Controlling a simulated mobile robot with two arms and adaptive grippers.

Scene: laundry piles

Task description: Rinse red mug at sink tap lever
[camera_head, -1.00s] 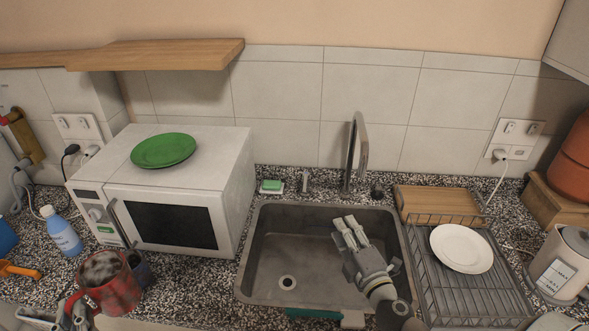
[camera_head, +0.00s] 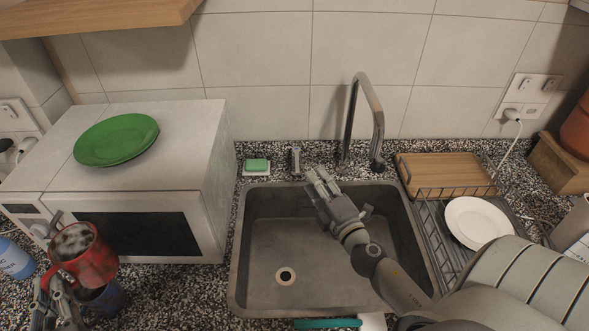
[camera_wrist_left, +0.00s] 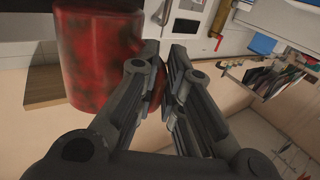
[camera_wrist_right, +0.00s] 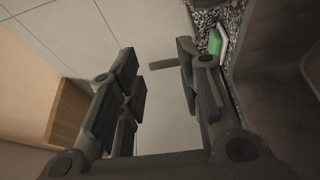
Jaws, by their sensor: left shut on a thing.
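The red mug (camera_head: 88,262), dark-stained, is at the lower left in the head view. My left gripper (camera_head: 58,292) is shut on its handle; the left wrist view shows the mug (camera_wrist_left: 98,55) beside the fingers (camera_wrist_left: 165,75). The mug is in front of the microwave. The sink (camera_head: 262,280) is empty, with a tall curved tap (camera_head: 350,120) behind it. A small metal lever (camera_head: 295,158) stands left of the tap. My right gripper (camera_head: 318,182) is over the back of the sink, below the lever. Its fingers (camera_wrist_right: 158,75) are apart in the right wrist view.
A dark blue mug (camera_head: 103,298) is below the red one. The microwave (camera_head: 195,150) carries a green plate (camera_head: 116,140). A green sponge (camera_head: 257,164) lies behind the sink. A dish rack (camera_head: 440,232) with a white plate (camera_head: 478,222) stands to the right.

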